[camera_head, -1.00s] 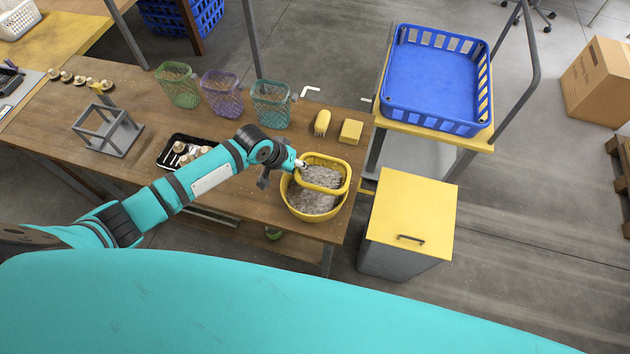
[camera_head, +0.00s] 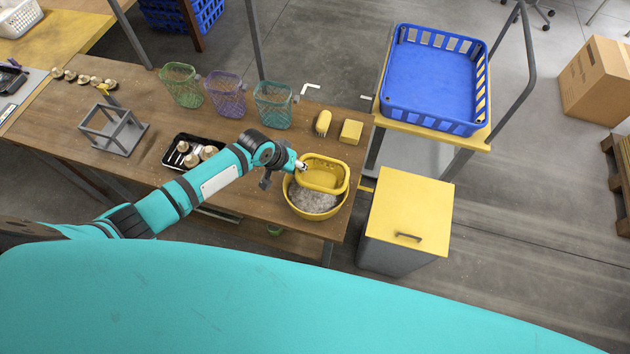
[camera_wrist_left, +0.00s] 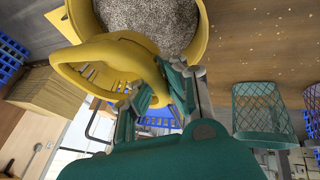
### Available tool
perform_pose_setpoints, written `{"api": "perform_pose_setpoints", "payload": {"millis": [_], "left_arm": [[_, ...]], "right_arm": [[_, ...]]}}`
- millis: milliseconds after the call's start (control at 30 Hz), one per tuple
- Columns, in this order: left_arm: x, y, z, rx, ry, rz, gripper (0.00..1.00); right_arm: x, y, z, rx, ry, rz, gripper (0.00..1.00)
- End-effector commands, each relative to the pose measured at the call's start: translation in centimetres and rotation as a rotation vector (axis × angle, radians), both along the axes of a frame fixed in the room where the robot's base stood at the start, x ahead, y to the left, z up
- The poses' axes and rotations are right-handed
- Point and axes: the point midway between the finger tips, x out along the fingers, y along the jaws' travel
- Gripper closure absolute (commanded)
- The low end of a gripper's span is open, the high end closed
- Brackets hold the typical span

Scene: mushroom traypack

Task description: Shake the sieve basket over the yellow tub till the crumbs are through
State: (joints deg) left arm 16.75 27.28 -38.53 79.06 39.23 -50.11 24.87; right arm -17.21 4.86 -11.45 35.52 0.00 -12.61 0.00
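The yellow sieve basket (camera_head: 321,173) is held above the round yellow tub (camera_head: 314,211) on the wooden table. In the head view the basket looks empty inside, with its yellow bottom showing. Grey-brown crumbs fill the lower part of the tub and also show in the left wrist view. My left gripper (camera_head: 301,166) is at the basket's left rim. In the left wrist view the fingers (camera_wrist_left: 168,90) close around the edge of the sieve basket (camera_wrist_left: 105,62). The right gripper is in neither view.
Green, purple and teal mesh baskets (camera_head: 273,106) stand along the table's back edge. A black tray (camera_head: 182,141) with mushrooms and a grey frame (camera_head: 113,130) are to the left. A yellow-lidded bin (camera_head: 411,208) stands to the right.

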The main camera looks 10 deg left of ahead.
Motion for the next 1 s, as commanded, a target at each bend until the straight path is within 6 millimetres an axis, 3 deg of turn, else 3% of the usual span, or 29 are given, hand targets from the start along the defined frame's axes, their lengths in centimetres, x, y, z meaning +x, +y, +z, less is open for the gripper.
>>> {"api": "perform_pose_setpoints", "payload": {"millis": [333,1000], "left_arm": [[0.1,-0.2,0.3,0.000,-0.001,0.002,1.00],[0.1,-0.2,5.0,0.001,-0.002,0.001,1.00]], "right_arm": [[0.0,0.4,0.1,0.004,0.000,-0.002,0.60],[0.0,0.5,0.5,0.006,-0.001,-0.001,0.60]]}}
